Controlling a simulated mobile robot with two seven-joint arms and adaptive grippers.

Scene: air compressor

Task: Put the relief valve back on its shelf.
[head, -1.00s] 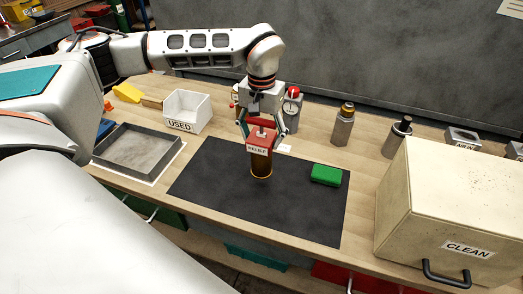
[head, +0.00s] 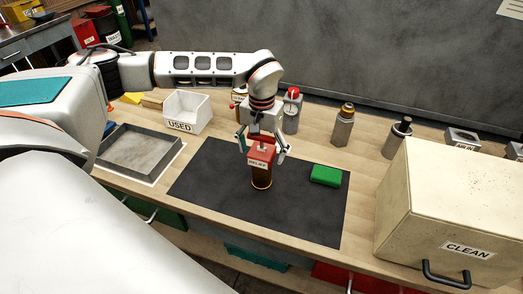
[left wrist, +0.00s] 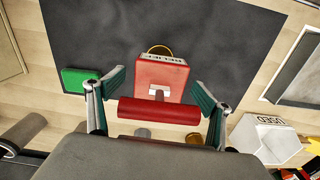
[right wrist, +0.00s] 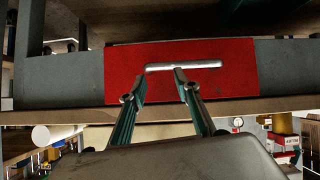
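The relief valve (head: 262,155) is a red block with a white RELIEF label and a brass base. It stands upright on the black mat (head: 215,190). In the left wrist view, the valve (left wrist: 160,78) shows a grey fitting and a red bar on top. My left gripper (head: 262,154) is over the valve with its fingers spread on either side, and gaps show beside the red block. Whether a finger touches the red bar is unclear. My right gripper (right wrist: 162,84) is open and empty near a red drawer front (right wrist: 230,75) below the worktop. I cannot make out the shelf.
A green block (head: 326,175) lies on the mat's right. A USED bin (head: 187,112) and grey tray (head: 140,150) are left; a large CLEAN box (head: 450,210) is right. Metal fittings (head: 343,127) (head: 397,138) stand at the back. The mat's front is clear.

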